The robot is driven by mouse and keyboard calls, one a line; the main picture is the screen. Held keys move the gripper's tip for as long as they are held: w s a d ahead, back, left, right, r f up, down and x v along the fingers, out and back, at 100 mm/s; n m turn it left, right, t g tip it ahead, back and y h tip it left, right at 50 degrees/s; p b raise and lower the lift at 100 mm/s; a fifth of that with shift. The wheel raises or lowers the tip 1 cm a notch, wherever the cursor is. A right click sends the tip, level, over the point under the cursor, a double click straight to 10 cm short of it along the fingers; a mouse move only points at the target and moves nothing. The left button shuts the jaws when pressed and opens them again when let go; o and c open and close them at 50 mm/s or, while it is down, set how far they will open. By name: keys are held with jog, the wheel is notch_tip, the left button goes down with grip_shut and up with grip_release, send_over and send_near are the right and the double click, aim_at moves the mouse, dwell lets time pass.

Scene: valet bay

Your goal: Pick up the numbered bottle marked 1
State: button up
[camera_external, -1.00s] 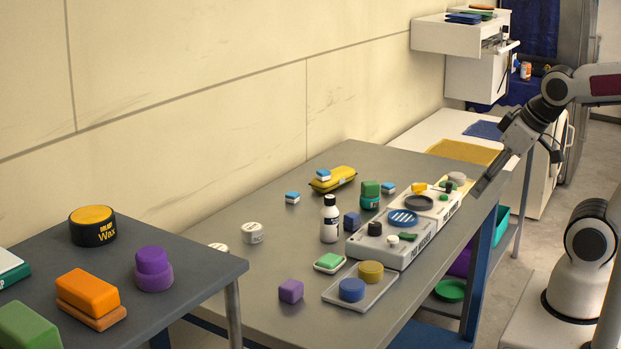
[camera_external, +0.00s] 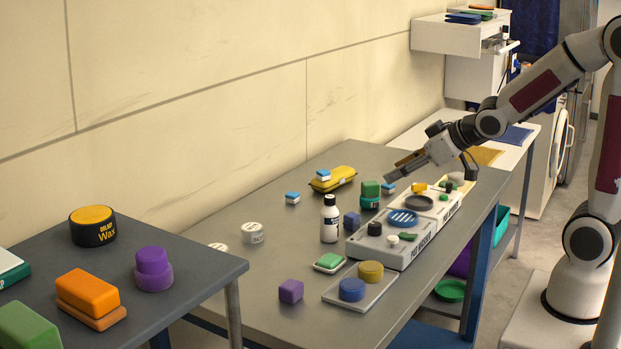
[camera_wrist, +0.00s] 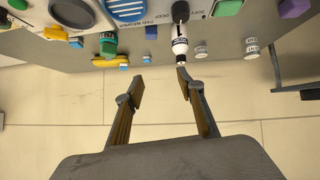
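A white bottle (camera_external: 329,222) with a black cap and dark label print stands upright on the grey table, left of the grey pad-washer unit. The bottle also shows at the top of the wrist view (camera_wrist: 180,48), its lower end close to the right fingertip in the picture. I cannot clearly read a number on it. My gripper (camera_external: 392,172) is above the table, to the right of the bottle and higher than it. In the wrist view my gripper (camera_wrist: 160,80) has its two fingers apart with nothing between them.
The pad-washer unit (camera_external: 378,252) carries several discs and knobs.

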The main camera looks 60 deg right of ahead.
aim_at(334, 197)
jog(key=w+a+f+n+t+y, duration=0.1)
jog(key=w+a+f+t+y, duration=0.2)
jog(key=w+f, duration=0.3)
jog(key=shift+w, duration=1.55)
jog(key=shift+f, duration=0.1)
jog(key=shift+x, duration=1.3)
jog(key=shift+a, duration=0.1)
jog(key=shift+x, duration=2.55)
jog(key=shift+s+a+f, duration=0.1)
jog(key=shift+a, duration=0.05)
grip_shut()
